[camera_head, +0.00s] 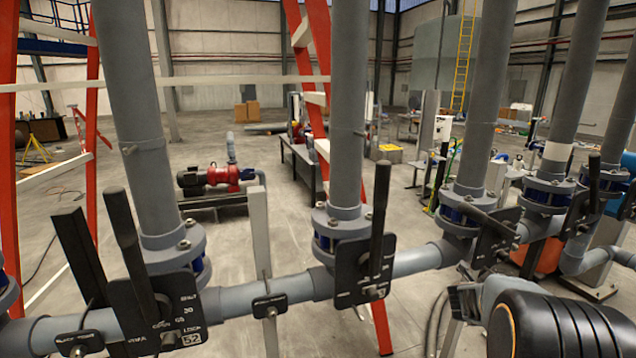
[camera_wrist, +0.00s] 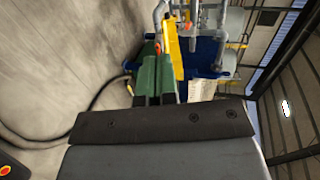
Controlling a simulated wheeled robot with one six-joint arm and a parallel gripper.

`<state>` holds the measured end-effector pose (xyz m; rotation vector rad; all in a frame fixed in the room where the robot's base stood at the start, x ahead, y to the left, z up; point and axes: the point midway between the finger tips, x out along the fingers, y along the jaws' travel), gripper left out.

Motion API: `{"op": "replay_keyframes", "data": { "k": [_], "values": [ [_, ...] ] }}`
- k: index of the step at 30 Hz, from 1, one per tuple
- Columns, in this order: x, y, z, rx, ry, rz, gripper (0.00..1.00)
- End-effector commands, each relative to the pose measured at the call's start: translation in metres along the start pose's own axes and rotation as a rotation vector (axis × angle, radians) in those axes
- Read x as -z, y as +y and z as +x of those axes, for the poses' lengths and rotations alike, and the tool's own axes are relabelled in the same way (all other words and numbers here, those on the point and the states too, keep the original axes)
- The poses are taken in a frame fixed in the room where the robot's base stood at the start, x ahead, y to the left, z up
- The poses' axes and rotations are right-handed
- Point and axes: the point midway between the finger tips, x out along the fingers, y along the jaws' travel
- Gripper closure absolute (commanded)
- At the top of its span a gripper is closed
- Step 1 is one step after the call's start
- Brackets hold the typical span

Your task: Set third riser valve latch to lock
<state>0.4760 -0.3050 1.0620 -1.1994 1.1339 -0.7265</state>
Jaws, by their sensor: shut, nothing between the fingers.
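A row of grey risers with black lever valves crosses the head view. The near left valve plate (camera_head: 172,318) has an almost upright, left-leaning lever (camera_head: 131,240); its lettering seems to include OPEN and LOCK. The middle valve plate (camera_head: 352,275) has an upright lever (camera_head: 379,215). Farther right is another valve plate (camera_head: 497,238), partly hidden and unreadable. I cannot tell which is the third riser, or make out any latch setting. My gripper (camera_head: 463,300) is shut and empty at lower right, apart from the middle lever. The wrist view shows no valve.
A grey horizontal pipe (camera_head: 415,260) links the risers. Small black tags (camera_head: 269,304) hang along it. Red frame legs (camera_head: 318,60) stand behind. A red pump (camera_head: 222,175) and open floor lie beyond. The wrist view faces yellow and blue equipment (camera_wrist: 205,55) and bare floor.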

Motion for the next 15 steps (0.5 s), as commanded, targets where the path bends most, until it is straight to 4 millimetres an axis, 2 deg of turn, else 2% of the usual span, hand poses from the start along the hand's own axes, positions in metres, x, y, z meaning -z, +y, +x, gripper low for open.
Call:
{"op": "replay_keyframes", "data": {
  "k": [11, 15],
  "values": [
    [-0.048, 0.037, -0.015, -0.113, -0.312, -0.293, 1.00],
    [-0.066, 0.055, -0.038, -0.155, -0.505, -0.477, 1.00]
  ]
}}
